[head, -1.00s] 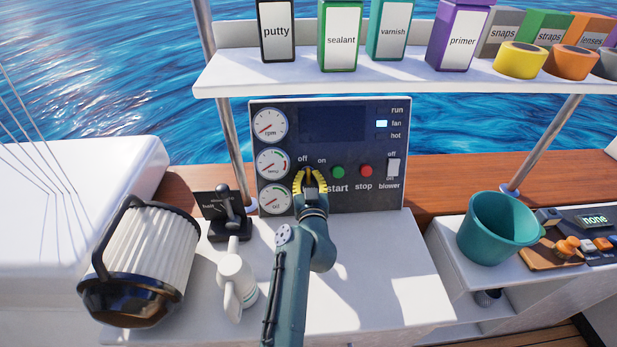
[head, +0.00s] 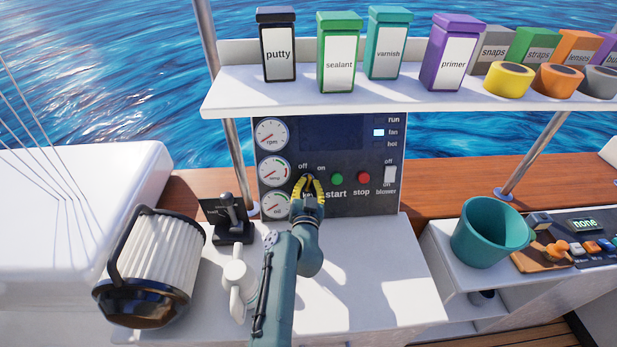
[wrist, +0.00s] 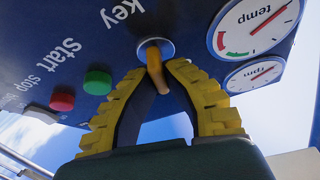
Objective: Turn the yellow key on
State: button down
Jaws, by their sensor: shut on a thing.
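The yellow key (wrist: 155,68) sticks out of a round pale lock on the dark engine panel (head: 350,185), under the label "key" in the wrist view. My gripper (wrist: 157,72) is shut on the key, with one yellow ribbed finger on each side of it. In the head view, my gripper (head: 308,182) is at the panel below the "off" and "on" labels, left of the green start button (head: 337,180). There its fingers hide most of the key, and I cannot tell from that view which way it points.
The red stop button (head: 363,178) and the white blower switch (head: 390,174) are to the right. Gauges (head: 273,171) line the panel's left.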

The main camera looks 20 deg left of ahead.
jog(key=m+h+p, duration=0.1)
jog(key=m, duration=0.1)
jog(key=m+h+p, duration=0.1)
jog(key=m+p, duration=0.1)
jog(key=shift+r+m+h, duration=0.1)
jog(key=shift+m+h, duration=0.2)
jog(key=shift+m, duration=0.1)
jog(key=m, duration=0.2)
jog(key=m+h, duration=0.1)
jog(key=m, duration=0.1)
jog(key=m+g+h, duration=0.1)
jog(key=shift+f+m, duration=0.25)
jog(key=shift+m, duration=0.15)
jog(key=c, duration=1.1)
grip_release()
jog(key=shift+r, duration=0.1)
